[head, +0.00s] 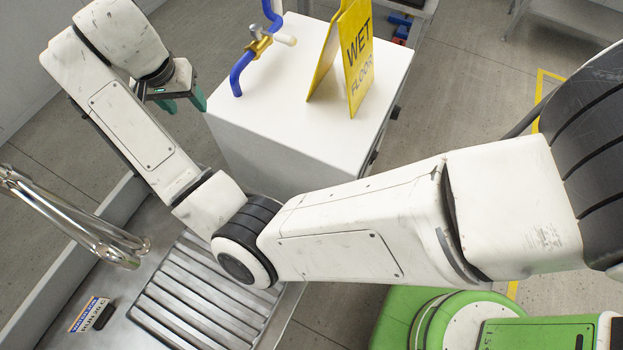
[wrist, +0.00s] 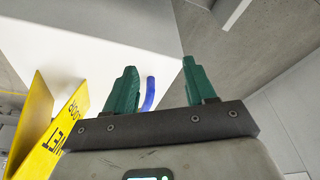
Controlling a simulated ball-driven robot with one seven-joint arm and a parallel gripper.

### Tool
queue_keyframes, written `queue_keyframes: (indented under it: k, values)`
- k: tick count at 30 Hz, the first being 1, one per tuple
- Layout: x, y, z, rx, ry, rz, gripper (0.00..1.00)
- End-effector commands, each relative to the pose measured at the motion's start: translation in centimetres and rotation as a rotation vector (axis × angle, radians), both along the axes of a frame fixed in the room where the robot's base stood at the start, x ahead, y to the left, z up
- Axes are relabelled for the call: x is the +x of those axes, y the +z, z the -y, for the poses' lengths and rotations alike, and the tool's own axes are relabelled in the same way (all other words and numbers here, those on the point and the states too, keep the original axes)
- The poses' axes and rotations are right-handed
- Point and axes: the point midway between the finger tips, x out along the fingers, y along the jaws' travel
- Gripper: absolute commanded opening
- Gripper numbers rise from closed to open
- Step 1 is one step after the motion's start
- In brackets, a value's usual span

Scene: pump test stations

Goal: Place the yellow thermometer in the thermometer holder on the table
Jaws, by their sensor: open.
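I cannot make out the yellow thermometer or the thermometer holder in either view. My gripper (head: 183,101) is at the upper left in the head view, beside the left edge of a white cabinet. Its two green fingers are spread apart with nothing between them. In the wrist view the gripper (wrist: 160,72) is also open and empty, with the cabinet's white surface and a bit of blue pipe behind it.
The white cabinet (head: 260,140) carries a blue pipe (head: 240,72) with a brass valve (head: 259,45) and a yellow wet-floor sign (head: 357,60). A ribbed metal drainboard (head: 190,300) and chrome tap (head: 70,222) are at the lower left. Grey floor lies right.

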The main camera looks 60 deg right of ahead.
Motion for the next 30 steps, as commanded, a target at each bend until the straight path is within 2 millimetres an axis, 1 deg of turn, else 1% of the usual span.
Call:
queue_keyframes:
  k: [1,3,5,6,8,11,12,14,15,17,18,20,24,27,30]
  values:
    - [-1.7,-1.5,1.9,-0.036,0.034,-0.001,0.55]
    - [-3.6,-3.0,3.6,-0.071,0.096,0.004,0.55]
    - [-5.4,-4.3,4.7,-0.097,0.157,0.004,0.55]
    - [-6.6,-5.1,5.4,-0.112,0.199,0.001,0.55]
    - [-8.6,-6.4,6.1,-0.129,0.266,-0.006,0.55]
    - [-12.1,-8.8,6.7,-0.144,0.385,-0.031,0.55]
    - [-13.6,-9.7,6.7,-0.144,0.435,-0.044,0.55]
    - [-16.0,-11.1,6.6,-0.138,0.508,-0.064,0.55]
    - [-17.6,-12.1,6.3,-0.129,0.559,-0.077,0.55]
    - [-19.9,-13.3,5.8,-0.113,0.628,-0.092,0.55]
    - [-21.4,-14.0,5.3,-0.098,0.672,-0.102,0.55]
    - [-23.6,-14.9,4.6,-0.074,0.732,-0.115,0.55]
    - [-28.3,-16.5,2.4,-0.01,0.857,-0.129,0.55]
    - [-31.0,-17.1,0.9,0.036,0.926,-0.13,0.55]
    - [-32.6,-17.4,-0.2,0.066,0.968,-0.127,0.55]
